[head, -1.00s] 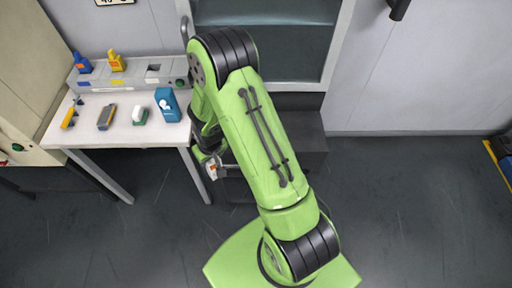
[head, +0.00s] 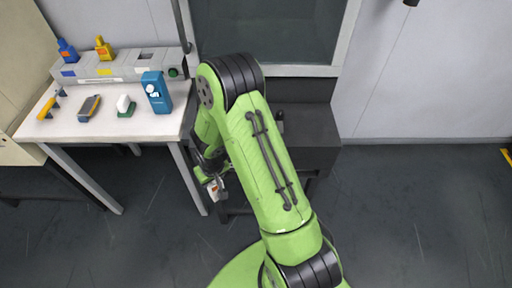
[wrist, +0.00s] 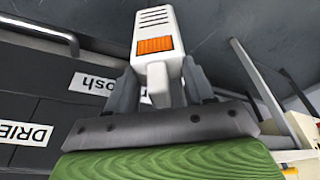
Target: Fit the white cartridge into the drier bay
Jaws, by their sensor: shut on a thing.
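My gripper (wrist: 157,88) is shut on the white cartridge (wrist: 157,22), which has dark slots and an orange grille and stands out beyond the grey fingers in the wrist view. In the head view my gripper (head: 216,187) hangs low beside the bench's right front leg, with the cartridge (head: 221,193) small and partly hidden. A label starting "DRIE" (wrist: 25,131) lies on a dark panelled surface at the left of the wrist view; its end is cut off. I cannot make out the drier bay's opening. The cartridge is apart from that label.
A dark cabinet (head: 305,135) stands behind my arm. Floor at right is clear.

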